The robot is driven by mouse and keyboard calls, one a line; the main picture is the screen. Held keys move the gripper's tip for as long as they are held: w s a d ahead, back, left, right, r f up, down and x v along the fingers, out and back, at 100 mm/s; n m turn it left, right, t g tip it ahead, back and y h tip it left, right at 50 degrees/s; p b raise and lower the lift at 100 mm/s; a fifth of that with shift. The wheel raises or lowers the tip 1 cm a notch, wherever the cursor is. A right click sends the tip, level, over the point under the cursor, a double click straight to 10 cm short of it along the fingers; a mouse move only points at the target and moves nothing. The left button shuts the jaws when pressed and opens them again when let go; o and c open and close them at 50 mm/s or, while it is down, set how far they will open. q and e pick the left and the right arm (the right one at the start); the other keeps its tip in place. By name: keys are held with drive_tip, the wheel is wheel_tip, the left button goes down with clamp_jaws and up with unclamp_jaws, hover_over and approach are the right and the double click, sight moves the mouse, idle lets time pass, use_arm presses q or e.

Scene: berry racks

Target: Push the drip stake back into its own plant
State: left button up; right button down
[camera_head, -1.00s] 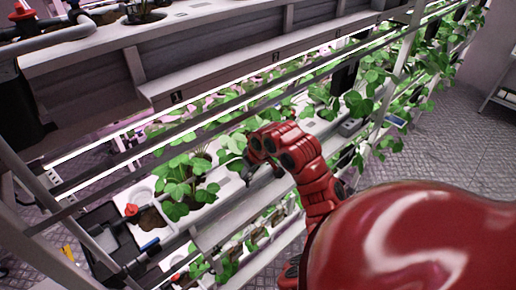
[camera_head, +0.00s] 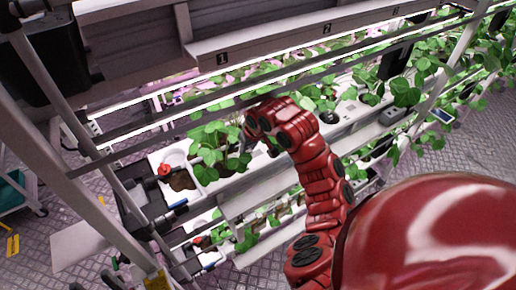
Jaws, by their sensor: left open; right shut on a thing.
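My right arm, red, reaches over a lit shelf of the rack, and its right gripper (camera_head: 246,146) is beside a leafy green plant (camera_head: 211,146). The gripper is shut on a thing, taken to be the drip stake. The stake is too small and too hidden by the wrist and leaves to make out, and so is its tip. The plant stands in a white trough (camera_head: 205,190). I cannot tell whether the gripper touches its leaves. My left gripper is not in view.
A brown-filled pot (camera_head: 182,180) with a red fitting (camera_head: 164,169) sits at the shelf's left end. More plants (camera_head: 320,95) line the shelf to the right. Patterned floor shows at left.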

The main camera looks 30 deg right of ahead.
drive_tip(key=w+a+f+b, duration=0.4)
drive_tip(key=a, duration=0.5)
drive_tip(key=shift+w+b, duration=0.3)
drive_tip(key=shift+b, duration=0.1)
drive_tip(key=shift+a+f, duration=0.1)
idle(0.4)
idle(0.9)
drive_tip(key=shift+f+b, duration=0.55)
drive_tip(key=shift+b, duration=0.25)
idle(0.4)
drive_tip(key=shift+f, duration=0.3)
idle(0.4)
